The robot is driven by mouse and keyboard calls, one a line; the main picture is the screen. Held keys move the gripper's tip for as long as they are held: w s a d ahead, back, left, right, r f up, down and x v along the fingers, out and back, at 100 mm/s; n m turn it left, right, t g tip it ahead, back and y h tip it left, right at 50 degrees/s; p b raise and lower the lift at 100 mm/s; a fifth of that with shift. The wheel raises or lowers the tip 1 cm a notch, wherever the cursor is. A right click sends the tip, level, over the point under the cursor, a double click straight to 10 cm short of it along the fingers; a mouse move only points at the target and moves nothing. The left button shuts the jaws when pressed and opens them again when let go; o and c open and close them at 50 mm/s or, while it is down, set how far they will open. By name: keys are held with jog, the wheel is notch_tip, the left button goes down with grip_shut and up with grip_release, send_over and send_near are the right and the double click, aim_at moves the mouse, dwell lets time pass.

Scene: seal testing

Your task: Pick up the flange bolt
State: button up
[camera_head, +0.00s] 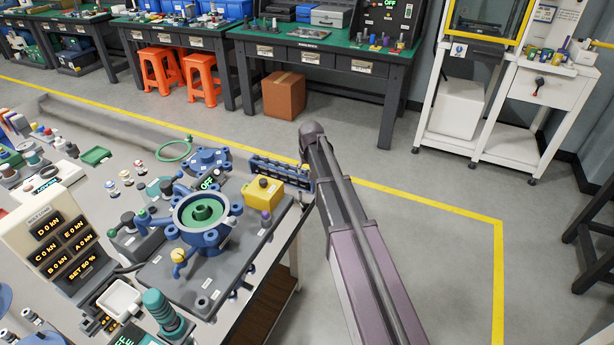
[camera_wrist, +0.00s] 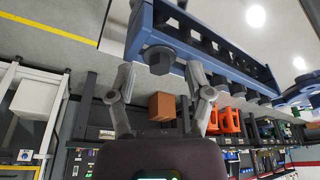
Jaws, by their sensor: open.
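A dark flange bolt (camera_wrist: 160,58) with a hex head shows at the near end of a blue slotted rack (camera_wrist: 215,50) in the wrist view. My gripper (camera_wrist: 160,80) is open, with one finger on either side of the bolt in the picture. I see no clear contact between fingers and bolt. The rack also shows in the head view (camera_head: 271,168), at the far right edge of the bench. There my arm's end is beside the rack's right end; the fingers and the bolt cannot be made out.
A yellow button box (camera_head: 263,193) and a blue flanged fixture (camera_head: 207,240) stand near the rack on the bench (camera_head: 85,118). A load display (camera_head: 62,245) is at the left. A cardboard box (camera_head: 284,95) lies on the floor beyond.

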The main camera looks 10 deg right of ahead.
dwell(0.3)
grip_shut()
jog(key=shift+r, duration=0.15)
notch_tip(320, 180, up, 4)
jog(key=p, duration=0.3)
jog(key=shift+f+p, duration=0.25)
jog(key=shift+p, duration=0.1)
jog(key=s+d+r+p, duration=0.1)
jog(key=s+d, duration=0.3)
jog(key=s, duration=1.1)
jog(key=shift+s, duration=0.25)
jog(key=shift+s+r, duration=0.1)
